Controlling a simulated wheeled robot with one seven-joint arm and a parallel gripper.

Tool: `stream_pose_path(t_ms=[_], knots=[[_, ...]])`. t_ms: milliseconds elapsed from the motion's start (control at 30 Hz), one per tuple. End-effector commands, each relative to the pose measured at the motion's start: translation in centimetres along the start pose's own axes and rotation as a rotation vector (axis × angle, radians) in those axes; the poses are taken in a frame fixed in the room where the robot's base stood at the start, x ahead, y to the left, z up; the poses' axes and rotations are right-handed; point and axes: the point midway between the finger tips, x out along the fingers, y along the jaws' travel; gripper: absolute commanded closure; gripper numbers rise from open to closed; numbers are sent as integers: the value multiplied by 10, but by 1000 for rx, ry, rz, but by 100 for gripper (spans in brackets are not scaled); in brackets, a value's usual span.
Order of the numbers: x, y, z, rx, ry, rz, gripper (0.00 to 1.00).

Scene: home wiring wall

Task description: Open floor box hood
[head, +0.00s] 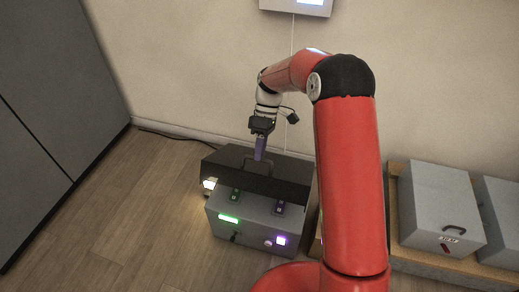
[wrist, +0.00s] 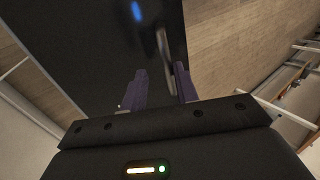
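The floor box (head: 254,218) is a grey case low on the floor, with lit panels on its front. Its dark hood (head: 292,182) lies across the top and looks lowered; it also fills the upper part of the wrist view (wrist: 85,40). My gripper (head: 259,158) points down at the hood, its purple fingers at the hood handle (wrist: 163,42). In the wrist view the fingertips (wrist: 160,70) stand apart, with the thin handle running between them, closer to the right finger. I cannot tell whether either finger touches it.
Grey boxes (head: 436,205) stand on a wooden platform (head: 425,262) at the right. A grey cabinet (head: 55,90) stands at the left. A cable (head: 170,136) runs along the wall base. Wooden floor (head: 130,220) left of the floor box is clear.

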Motion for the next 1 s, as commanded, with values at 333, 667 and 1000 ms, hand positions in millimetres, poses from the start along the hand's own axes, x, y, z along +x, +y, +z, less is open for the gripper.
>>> stream_pose_path(t_ms=[333,667,1000], knots=[[-1,-2,0,0,-1,-2,67],[-46,0,0,0,2,0,67],[-78,1,1,2,-1,-1,67]])
